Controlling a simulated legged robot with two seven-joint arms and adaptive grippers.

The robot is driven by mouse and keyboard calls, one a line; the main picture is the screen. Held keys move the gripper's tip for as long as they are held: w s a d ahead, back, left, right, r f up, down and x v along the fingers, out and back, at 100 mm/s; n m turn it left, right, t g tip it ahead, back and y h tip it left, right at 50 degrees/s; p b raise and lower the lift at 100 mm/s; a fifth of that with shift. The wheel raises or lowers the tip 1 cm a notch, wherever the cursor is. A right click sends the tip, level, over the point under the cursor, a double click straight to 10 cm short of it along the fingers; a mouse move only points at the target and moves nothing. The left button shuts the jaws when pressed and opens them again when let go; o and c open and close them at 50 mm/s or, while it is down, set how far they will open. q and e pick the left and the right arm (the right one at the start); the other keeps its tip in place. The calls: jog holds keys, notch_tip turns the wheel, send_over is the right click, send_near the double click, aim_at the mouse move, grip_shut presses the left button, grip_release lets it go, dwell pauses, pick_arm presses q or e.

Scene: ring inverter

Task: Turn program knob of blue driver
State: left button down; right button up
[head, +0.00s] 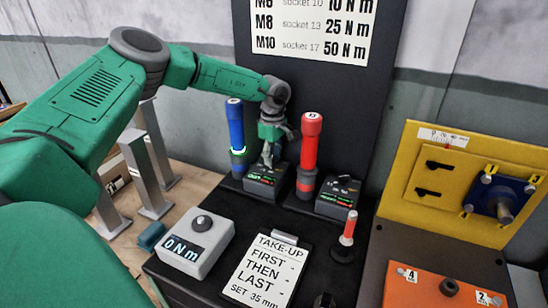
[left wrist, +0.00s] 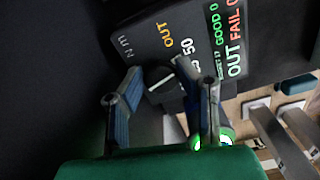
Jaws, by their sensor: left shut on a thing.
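The blue driver (head: 236,128) stands upright with a lit ring near its lower part, left of my left gripper (head: 268,158). Its dark control box (head: 262,183) sits just below the gripper. In the left wrist view the box face (left wrist: 182,35) shows "N m", "OUT" and "50" labels and a screen with "GOOD 0" and "FAIL 0". The dark program knob (left wrist: 160,84) with a white pointer line lies between the two fingers of my left gripper (left wrist: 168,88), which is shut on it. The right finger hides part of the labels. My right gripper is not in view.
A red driver (head: 310,150) stands close right of the gripper, with a second control box (head: 339,196) beside it. A torque chart (head: 315,28) hangs behind.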

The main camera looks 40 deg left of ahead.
pick_arm(q)
jog(key=shift+a, duration=0.2)
jog(key=c, duration=1.2)
grip_release()
jog(key=shift+a, duration=0.1)
notch_tip(320, 180, up, 12)
jog(key=shift+w+f, duration=0.1)
